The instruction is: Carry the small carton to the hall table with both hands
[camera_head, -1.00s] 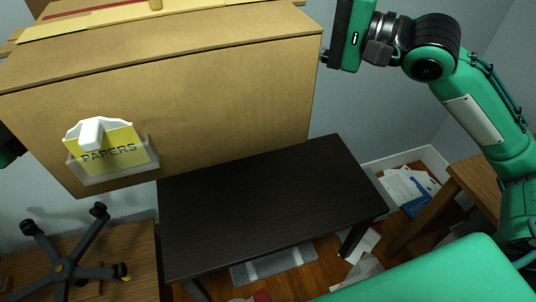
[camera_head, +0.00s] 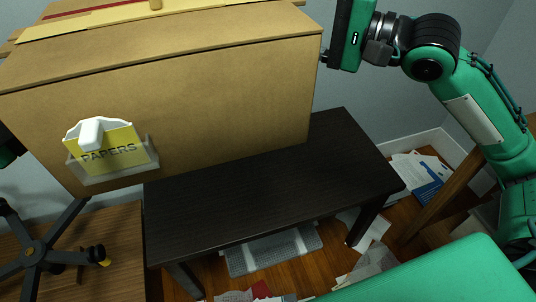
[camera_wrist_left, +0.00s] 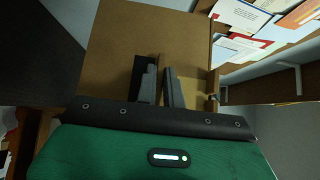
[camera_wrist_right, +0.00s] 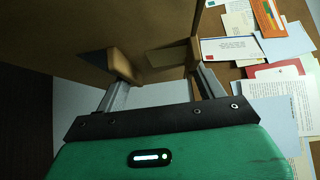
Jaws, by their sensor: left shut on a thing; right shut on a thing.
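The carton (camera_head: 220,100) is a brown box with a yellow PAPERS card (camera_head: 112,150) in a clear pocket on its front. It fills the upper left of the head view, held up in front of the dark hall table (camera_head: 270,195). It hides the table's back left part; I cannot tell if they touch. My right gripper (camera_wrist_right: 158,78) is shut on the carton's right side, its fingers at a wooden piece there. My left gripper (camera_wrist_left: 158,85) is shut on the carton's left side; only a sliver of it shows in the head view.
A dark star-shaped chair base (camera_head: 35,252) stands at lower left near a brown wooden surface (camera_head: 110,240). A grey mesh tray (camera_head: 270,250) and loose papers lie on the floor under and beside the table. A wooden table leg (camera_head: 440,190) is at right. The table's visible top is bare.

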